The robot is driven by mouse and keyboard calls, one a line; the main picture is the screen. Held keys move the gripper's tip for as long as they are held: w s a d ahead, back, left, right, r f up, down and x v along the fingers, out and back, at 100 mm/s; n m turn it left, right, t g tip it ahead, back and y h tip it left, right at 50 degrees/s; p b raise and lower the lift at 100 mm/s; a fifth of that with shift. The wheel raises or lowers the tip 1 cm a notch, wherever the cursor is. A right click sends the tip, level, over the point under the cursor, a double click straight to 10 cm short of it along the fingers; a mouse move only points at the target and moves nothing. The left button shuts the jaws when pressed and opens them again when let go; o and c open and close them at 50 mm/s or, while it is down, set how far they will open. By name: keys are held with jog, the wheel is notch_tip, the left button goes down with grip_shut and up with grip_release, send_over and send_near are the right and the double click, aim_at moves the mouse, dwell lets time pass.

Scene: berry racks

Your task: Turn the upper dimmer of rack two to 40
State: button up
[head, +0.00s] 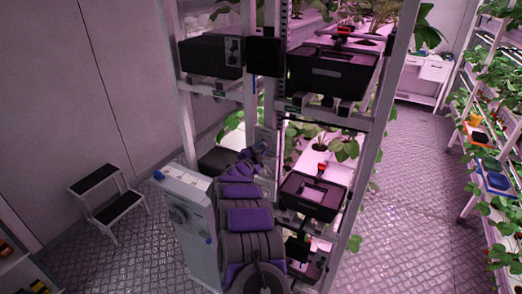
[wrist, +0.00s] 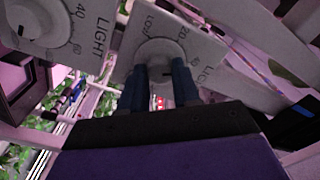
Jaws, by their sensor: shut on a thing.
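In the wrist view, two pale dimmer plates with round knobs face the camera. My gripper (wrist: 159,72) has its two dark blue fingers shut on the middle dimmer knob (wrist: 162,47), whose plate (wrist: 205,47) shows 20, 40, LOW and part of LIGHT. The other dimmer (wrist: 40,22) stands at upper left, with 40, 60 and LIGHT beside its knob; nothing touches it. The fingers hide the lower part of the held knob, and I cannot read its setting. In the head view my purple-padded arm reaches up to the rack post (head: 250,90), hiding most of the contact.
The berry rack holds black crates (head: 330,72) (head: 313,193) close right of my arm. A two-step stool (head: 100,190) stands at left on the metal floor. The aisle (head: 395,190) on the right is clear, with another plant rack (head: 490,130) beyond it.

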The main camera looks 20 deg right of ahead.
jog(key=o, duration=0.9)
jog(key=shift+w+a+f, duration=0.1)
jog(key=shift+a+f, duration=0.05)
jog(key=shift+f, duration=0.3)
jog(key=shift+o, duration=0.7)
jog(key=shift+r, duration=0.3)
jog(key=shift+a, duration=0.1)
jog(key=b+v, duration=0.1)
jog(key=v, duration=1.6)
jog(key=shift+a+f, duration=0.1)
jog(key=shift+a, duration=0.15)
